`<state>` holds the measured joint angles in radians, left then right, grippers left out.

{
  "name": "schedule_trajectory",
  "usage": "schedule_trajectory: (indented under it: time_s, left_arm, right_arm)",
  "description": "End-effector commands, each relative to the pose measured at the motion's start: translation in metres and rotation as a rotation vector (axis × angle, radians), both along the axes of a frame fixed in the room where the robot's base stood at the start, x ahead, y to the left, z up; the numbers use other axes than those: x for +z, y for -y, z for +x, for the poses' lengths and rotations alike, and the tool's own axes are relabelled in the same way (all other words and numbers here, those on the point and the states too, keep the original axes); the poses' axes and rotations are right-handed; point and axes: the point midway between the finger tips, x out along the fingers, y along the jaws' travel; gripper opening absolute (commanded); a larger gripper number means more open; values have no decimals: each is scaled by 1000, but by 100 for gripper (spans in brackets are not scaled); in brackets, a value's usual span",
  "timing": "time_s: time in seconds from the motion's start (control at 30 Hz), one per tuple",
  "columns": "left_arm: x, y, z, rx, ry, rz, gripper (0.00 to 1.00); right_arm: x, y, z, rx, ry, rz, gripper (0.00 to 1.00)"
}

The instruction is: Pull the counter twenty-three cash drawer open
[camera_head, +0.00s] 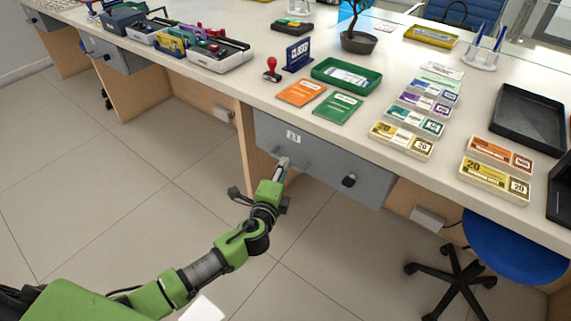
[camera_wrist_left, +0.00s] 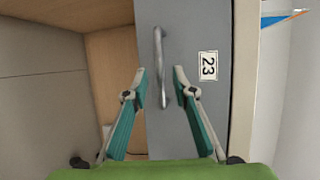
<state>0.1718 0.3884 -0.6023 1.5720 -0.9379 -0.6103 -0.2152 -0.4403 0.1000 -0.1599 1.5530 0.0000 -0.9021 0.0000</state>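The counter twenty-three cash drawer (camera_head: 325,166) has a grey front under the counter, with a "23" label (camera_head: 293,136), a bar handle (camera_head: 300,163) and a black knob. Its front looks flush with the counter. In the left wrist view the drawer front (camera_wrist_left: 200,125) appears turned on its side, with the label (camera_wrist_left: 208,65) right of the metal handle (camera_wrist_left: 158,42). My left gripper (camera_head: 283,166) is at the handle. Its fingers (camera_wrist_left: 160,73) are apart, one on each side of the handle; contact is not clear. My right gripper is not in view.
The counter top above holds a green tray (camera_head: 346,76), orange and green booklets, a red stamp (camera_head: 272,69) and several banknote bundles (camera_head: 402,139). A blue swivel chair (camera_head: 515,246) stands at right. The tiled floor before the drawer is clear apart from my arm.

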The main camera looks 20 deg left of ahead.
Motion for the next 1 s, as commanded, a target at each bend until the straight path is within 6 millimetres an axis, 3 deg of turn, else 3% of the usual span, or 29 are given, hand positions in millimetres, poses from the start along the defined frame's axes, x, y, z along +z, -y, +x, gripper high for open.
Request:
schedule_trajectory:
  time_s: [0.23, 0.63, 0.73, 1.0]
  left_arm:
    - [-8, -1, 34, 0, -1, -1, 25]
    - [-8, -2, 41, 1, -2, -2, 25]
    - [-8, -2, 41, 1, -2, -2, 2]
    - [-9, -2, 40, 0, -3, -1, 0]
  right_arm:
    - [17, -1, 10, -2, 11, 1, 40]
    - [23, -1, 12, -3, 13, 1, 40]
    - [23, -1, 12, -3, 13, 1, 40]
    - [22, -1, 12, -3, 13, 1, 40]
